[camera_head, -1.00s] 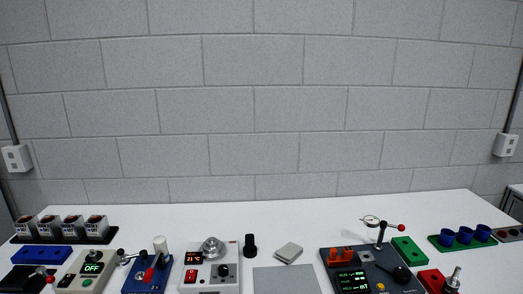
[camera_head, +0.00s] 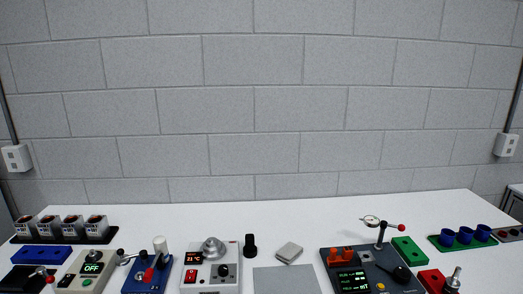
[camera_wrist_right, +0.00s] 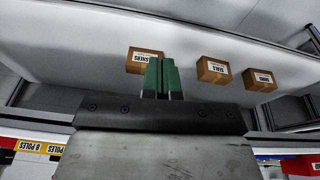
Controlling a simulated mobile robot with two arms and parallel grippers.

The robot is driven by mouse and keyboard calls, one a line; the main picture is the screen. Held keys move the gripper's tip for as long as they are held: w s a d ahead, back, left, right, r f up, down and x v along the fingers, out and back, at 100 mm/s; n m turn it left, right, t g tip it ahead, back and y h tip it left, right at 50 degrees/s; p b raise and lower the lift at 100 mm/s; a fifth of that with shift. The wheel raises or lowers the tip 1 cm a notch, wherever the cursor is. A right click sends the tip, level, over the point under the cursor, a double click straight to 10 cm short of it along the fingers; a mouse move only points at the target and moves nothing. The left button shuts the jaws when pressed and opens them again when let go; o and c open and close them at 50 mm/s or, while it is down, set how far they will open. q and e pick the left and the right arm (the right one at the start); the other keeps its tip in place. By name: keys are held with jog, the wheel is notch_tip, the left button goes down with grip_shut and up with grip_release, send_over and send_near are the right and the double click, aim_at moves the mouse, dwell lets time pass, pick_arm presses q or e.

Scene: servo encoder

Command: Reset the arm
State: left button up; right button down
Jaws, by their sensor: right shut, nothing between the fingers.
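My right gripper (camera_wrist_right: 162,80) shows in the right wrist view, its two green fingers pressed together with nothing between them. It is away from the worktable, with a light shelf and cardboard boxes beyond it. Neither arm shows in the head view, and my left gripper is in no view.
Small labelled boxes (camera_wrist_right: 212,70) sit on the shelf behind my right gripper. Blue cups (camera_head: 465,235) stand in a green rack at the table's right. A grey plate (camera_head: 287,281) lies at the front middle. The table's back strip is clear.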

notch_tip(320, 180, down, 13)
jog(key=s, duration=0.2)
jog(key=s+d+f+g, duration=0.2)
jog(key=s+d+f, duration=0.1)
jog(key=s+f, duration=1.4)
jog(key=shift+f, duration=0.3)
jog(key=shift+d, duration=0.1)
